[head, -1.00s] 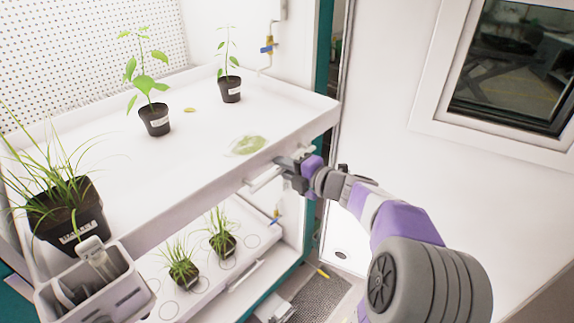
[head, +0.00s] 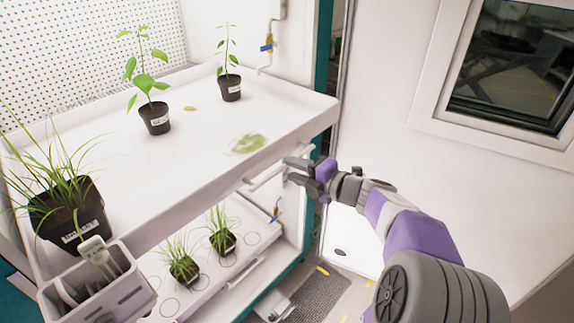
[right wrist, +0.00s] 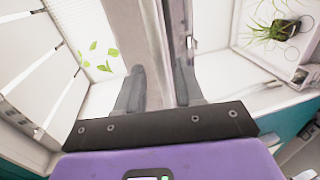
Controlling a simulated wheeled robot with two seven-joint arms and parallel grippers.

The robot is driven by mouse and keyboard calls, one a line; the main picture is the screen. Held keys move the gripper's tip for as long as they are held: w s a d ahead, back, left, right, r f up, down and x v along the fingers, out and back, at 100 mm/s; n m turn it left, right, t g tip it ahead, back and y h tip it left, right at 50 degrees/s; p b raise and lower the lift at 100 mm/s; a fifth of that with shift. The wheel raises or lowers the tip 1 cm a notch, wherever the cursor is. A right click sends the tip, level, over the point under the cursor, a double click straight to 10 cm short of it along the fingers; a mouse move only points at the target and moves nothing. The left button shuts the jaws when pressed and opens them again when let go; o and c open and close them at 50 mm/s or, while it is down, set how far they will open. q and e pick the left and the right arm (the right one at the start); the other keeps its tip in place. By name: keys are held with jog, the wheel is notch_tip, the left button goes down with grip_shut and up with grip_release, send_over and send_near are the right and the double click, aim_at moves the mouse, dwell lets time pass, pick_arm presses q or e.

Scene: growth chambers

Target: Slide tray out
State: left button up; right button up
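A white upper tray (head: 200,175) holds potted plants, and a bar handle (head: 266,177) runs along its front wall. A white lower tray (head: 215,292) sits beneath it on the lower level. My right gripper (head: 292,170) is at the right end of the upper tray's handle, with its fingers apart. In the right wrist view the two fingers (right wrist: 157,88) stand apart beside the tray's front wall, with nothing clearly clamped between them. Whether they touch the handle cannot be told. My left gripper is not in view.
Two leafy seedlings (head: 155,117) (head: 230,87) and a grassy pot (head: 75,215) stand on the upper tray; small grass pots (head: 184,269) are on the lower one. A grey tool caddy (head: 110,300) hangs at the front left. A white wall (head: 420,185) is at the right.

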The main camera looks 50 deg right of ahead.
jog(key=v, duration=0.3)
jog(key=shift+s, duration=0.3)
dwell(0.3)
